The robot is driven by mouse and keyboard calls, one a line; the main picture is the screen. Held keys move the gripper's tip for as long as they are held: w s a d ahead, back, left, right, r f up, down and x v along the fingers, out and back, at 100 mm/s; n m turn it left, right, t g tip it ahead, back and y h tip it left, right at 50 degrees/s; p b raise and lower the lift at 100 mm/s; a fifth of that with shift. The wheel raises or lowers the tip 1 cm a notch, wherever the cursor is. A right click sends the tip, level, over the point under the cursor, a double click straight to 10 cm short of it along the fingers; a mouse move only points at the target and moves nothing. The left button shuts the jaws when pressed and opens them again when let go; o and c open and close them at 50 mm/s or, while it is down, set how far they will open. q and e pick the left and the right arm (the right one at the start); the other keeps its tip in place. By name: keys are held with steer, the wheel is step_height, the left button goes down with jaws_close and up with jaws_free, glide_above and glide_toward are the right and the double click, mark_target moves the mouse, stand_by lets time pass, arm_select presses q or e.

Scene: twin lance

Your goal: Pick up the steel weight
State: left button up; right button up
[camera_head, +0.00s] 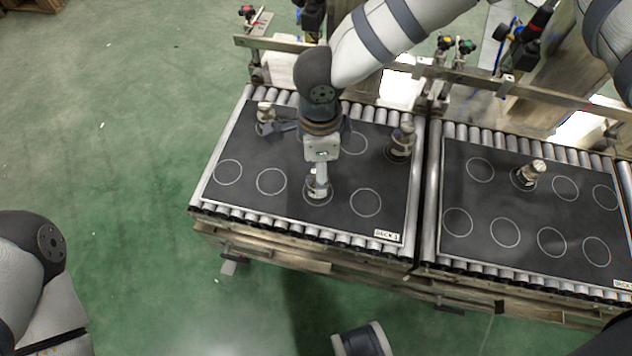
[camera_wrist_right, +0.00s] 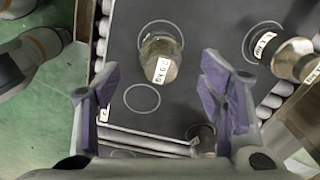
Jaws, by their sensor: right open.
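Several metal weights with white labels stand on dark decks. One weight (camera_head: 317,188) stands at the front middle of the left deck, just below my right gripper (camera_head: 321,172). Others stand at the back left (camera_head: 265,114) and back right (camera_head: 402,140) of that deck. One more weight (camera_head: 530,173) stands on the right deck. In the right wrist view my right gripper (camera_wrist_right: 160,72) is open and empty, and a labelled weight (camera_wrist_right: 162,58) shows between and beyond its fingers. I cannot tell which weight is the steel one. My left gripper is out of view.
The left deck (camera_head: 240,194) and right deck (camera_head: 480,238) have printed circles, several empty, and rollers along their edges. In the wrist view another weight (camera_wrist_right: 293,60) stands to the right. A wooden rail (camera_head: 450,76) runs behind the decks. Green floor (camera_head: 130,130) lies open at left.

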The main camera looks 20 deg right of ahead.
step_height(320, 180, down, 6)
steer(key=shift+r+b, duration=0.2)
steer(key=shift+b, duration=0.55)
steer(key=shift+w, duration=0.1)
steer(key=shift+r, duration=0.1)
jaws_close()
steer(key=shift+r, duration=0.1)
steer(key=shift+w+r, duration=0.1)
steer(key=shift+r, duration=0.2)
steer(key=r, duration=0.1)
steer(key=r+p, duration=0.1)
steer(key=r, duration=0.1)
steer(key=shift+s+r+p, duration=0.25)
steer(key=shift+s+p, duration=0.05)
steer(key=shift+s, duration=0.1)
steer(key=s+r+p, duration=0.1)
steer(key=s+r, duration=0.3)
steer(key=s, duration=0.2)
steer(key=s+d+r+p, duration=0.1)
steer(key=s+r+p, duration=0.1)
steer(key=s+r, duration=0.2)
steer(key=s, duration=0.3)
steer(key=shift+s+r+p, duration=0.15)
steer(key=shift+r+p, duration=0.15)
